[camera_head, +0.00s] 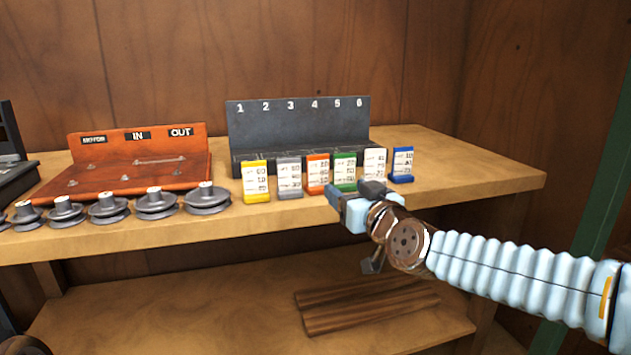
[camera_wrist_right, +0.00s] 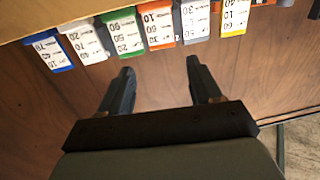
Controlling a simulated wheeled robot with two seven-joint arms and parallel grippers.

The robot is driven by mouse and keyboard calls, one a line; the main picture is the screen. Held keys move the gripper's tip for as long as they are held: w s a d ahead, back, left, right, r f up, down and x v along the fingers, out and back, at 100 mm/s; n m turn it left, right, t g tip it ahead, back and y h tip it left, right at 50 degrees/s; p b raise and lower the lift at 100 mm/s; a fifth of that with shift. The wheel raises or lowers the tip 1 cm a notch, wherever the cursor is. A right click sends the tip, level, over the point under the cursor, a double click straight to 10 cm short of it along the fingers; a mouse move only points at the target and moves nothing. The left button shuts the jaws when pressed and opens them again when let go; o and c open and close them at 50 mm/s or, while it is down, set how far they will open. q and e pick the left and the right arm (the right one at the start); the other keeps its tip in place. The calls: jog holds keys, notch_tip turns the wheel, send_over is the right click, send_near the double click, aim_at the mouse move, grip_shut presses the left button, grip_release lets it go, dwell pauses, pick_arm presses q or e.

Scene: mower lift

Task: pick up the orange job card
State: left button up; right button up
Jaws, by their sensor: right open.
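The orange job card (camera_head: 318,173) stands at the front of the wooden bench, between a grey card (camera_head: 289,177) on its left and a green card (camera_head: 345,171) on its right. It also shows in the right wrist view (camera_wrist_right: 158,24), beyond the fingertips and between them across the picture. My right gripper (camera_head: 352,194) is open and empty, in front of and a little below the cards, apart from the orange one. Its two dark fingers also show in the right wrist view (camera_wrist_right: 159,80). My left gripper is not in view.
A yellow card (camera_head: 255,182), a white card (camera_head: 375,164) and a blue card (camera_head: 402,164) share the row. Behind is a dark numbered rack (camera_head: 297,130). Several grey pulleys (camera_head: 157,203) and a red board (camera_head: 140,160) stand left. Wooden bars (camera_head: 365,305) lie on the lower shelf.

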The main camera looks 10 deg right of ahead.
send_near(319, 164)
jog(key=w, duration=0.5)
jog(key=w+a+p, duration=0.1)
jog(key=w, duration=0.2)
jog(key=shift+w+f, duration=0.1)
jog(key=shift+f, duration=0.1)
jog(key=shift+c, duration=0.2)
jog(key=c, duration=0.7)
jog(key=shift+r+p, duration=0.1)
jog(key=shift+p, duration=0.2)
